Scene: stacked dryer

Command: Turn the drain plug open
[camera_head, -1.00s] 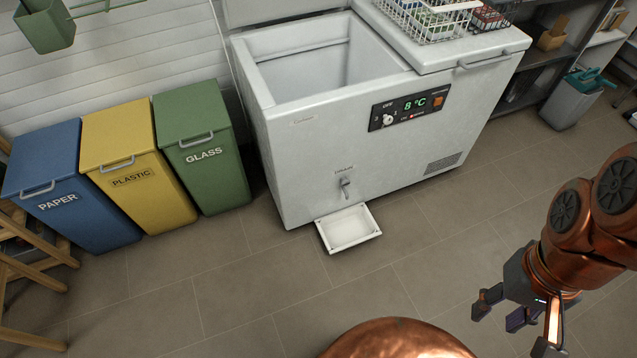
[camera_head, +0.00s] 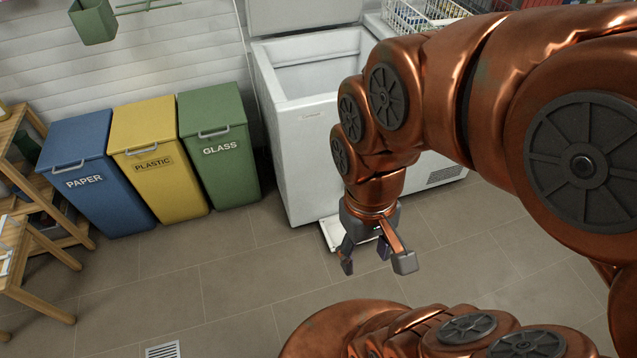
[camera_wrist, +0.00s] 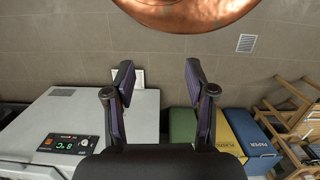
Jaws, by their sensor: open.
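The white chest freezer (camera_head: 305,150) stands at the back with its left lid raised. My arm hides its front middle, control panel and drain plug in the head view. A white drain tray (camera_head: 328,236) on the floor shows partly behind my gripper (camera_head: 376,263). My gripper is open and empty, pointing down, in front of the freezer. In the wrist view my gripper (camera_wrist: 159,75) has its fingers spread, with nothing between them. The freezer (camera_wrist: 143,115) shows there upside down, its panel reading 8 °C; I cannot make out the plug.
Blue paper (camera_head: 80,180), yellow plastic (camera_head: 158,165) and green glass (camera_head: 222,150) bins stand left of the freezer. A wooden shelf (camera_head: 30,240) is at the far left. A floor grate (camera_head: 163,350) lies at the front. The tiled floor between is clear.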

